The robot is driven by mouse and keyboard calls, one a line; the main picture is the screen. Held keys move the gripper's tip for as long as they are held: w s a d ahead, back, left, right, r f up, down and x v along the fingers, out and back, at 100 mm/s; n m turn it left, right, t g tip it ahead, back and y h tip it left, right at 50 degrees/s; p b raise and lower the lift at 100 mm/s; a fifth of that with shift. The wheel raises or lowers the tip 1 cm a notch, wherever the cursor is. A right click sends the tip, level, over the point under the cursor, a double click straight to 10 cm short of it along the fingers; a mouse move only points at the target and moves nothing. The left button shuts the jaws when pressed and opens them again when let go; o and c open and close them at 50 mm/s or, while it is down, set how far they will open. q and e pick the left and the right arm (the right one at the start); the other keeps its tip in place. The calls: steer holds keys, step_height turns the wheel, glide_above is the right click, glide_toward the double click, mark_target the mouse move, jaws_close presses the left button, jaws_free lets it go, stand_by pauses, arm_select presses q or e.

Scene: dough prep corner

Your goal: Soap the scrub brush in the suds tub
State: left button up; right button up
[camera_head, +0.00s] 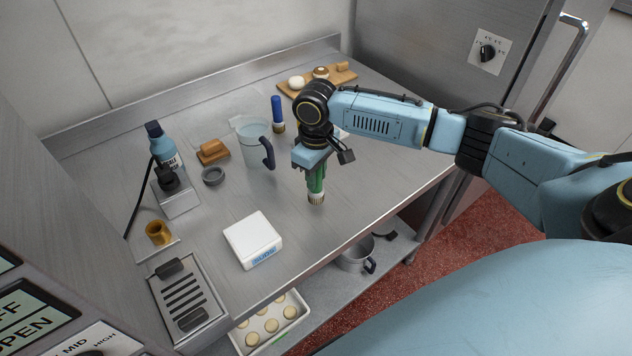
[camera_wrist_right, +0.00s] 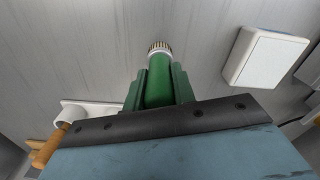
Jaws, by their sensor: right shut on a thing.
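The scrub brush (camera_head: 316,186) has a green handle and a pale bristle end pointing down. My right gripper (camera_head: 315,172) is shut on its handle and holds it roughly upright, right of the tub. I cannot tell whether the bristles touch the counter. In the right wrist view the brush (camera_wrist_right: 159,57) shows between the green-looking fingers of my right gripper (camera_wrist_right: 158,88). The suds tub (camera_head: 252,238) is a white square box with blue lettering on its front, near the counter's front edge. It also shows in the right wrist view (camera_wrist_right: 264,58), with a plain white top. My left gripper is out of view.
A blue-handled brush (camera_head: 277,112) and a clear jug (camera_head: 253,150) stand behind the held brush. A blue bottle (camera_head: 163,147), wooden block (camera_head: 211,151) and grey ring (camera_head: 213,176) are left. A wooden board (camera_head: 342,77) lies behind. The counter between brush and tub is clear.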

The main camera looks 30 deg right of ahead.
steer(key=r, duration=0.7)
steer(key=shift+a+r+p, duration=0.25)
steer(key=shift+a+p, duration=0.05)
steer(key=shift+a, duration=0.1)
steer(key=s+a+r+y+p, duration=0.2)
steer(key=a+y+p, duration=0.2)
steer(key=a+p, duration=0.7)
steer(key=a+b+x, duration=0.1)
steer(key=b+x, duration=0.6)
steer(key=b, duration=0.2)
steer(key=shift+r+b, duration=0.2)
steer(key=shift+b, duration=0.2)
steer(key=shift+w+f, duration=0.1)
steer(key=shift+f, duration=0.4)
steer(key=shift+f+p, duration=0.15)
steer(key=shift+p, duration=0.3)
stand_by(1.7)
step_height(320, 180, up, 7)
steer(key=p, duration=0.6)
stand_by(0.3)
